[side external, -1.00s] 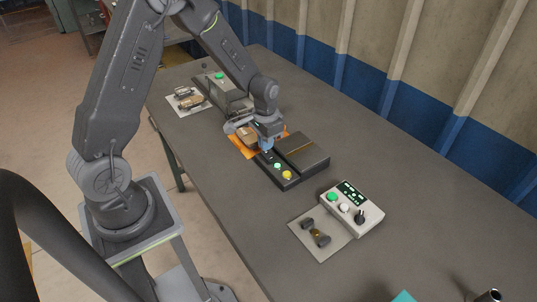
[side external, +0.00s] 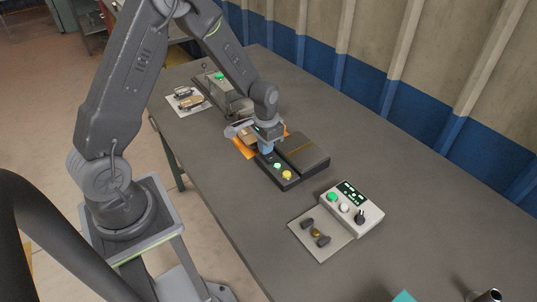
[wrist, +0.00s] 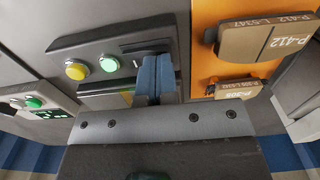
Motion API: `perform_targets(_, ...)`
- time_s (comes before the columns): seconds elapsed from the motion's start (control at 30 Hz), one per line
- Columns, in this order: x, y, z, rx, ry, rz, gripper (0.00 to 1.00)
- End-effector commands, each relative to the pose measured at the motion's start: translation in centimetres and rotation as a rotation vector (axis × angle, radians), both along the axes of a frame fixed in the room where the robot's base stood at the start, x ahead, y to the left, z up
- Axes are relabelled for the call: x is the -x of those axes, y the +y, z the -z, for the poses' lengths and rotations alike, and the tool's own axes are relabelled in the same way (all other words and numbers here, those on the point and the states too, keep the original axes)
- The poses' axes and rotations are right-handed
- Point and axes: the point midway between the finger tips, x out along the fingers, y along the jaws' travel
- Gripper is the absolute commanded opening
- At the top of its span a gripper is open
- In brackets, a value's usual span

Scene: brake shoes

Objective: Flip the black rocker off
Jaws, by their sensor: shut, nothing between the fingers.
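The dark control panel (side external: 284,181) has a yellow button and a lit green button; it also shows in the wrist view (wrist: 90,47). A dark raised strip (wrist: 147,46), which seems to be the black rocker, lies at the panel's end beyond the green button. My fingers partly hide it, and I cannot tell which way it is tipped. My gripper (wrist: 155,62) is shut, with its blue fingertips together and empty. They are at or just above the strip; contact is not clear. In the side view my gripper (side external: 266,150) points down at the panel's far end.
A dark box (side external: 305,153) adjoins the panel. An orange mat (wrist: 225,65) with labelled brake shoes (wrist: 262,42) lies close beside my fingers. A white control box (side external: 352,208) and a plate (side external: 318,245) with small parts stand nearer the camera.

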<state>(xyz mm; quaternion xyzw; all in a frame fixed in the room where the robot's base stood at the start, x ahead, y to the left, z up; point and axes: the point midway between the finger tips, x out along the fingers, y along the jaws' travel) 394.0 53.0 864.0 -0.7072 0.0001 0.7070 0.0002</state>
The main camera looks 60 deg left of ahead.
Motion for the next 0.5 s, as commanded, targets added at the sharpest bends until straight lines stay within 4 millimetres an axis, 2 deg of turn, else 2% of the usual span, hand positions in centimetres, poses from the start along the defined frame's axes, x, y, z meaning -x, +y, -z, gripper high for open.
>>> perform_targets(0.3,0.0,0.0,0.4,0.0,0.0,0.0,0.0)
perform_targets(0.5,0.0,0.0,-0.7,0.0,-0.001,0.0,0.0)
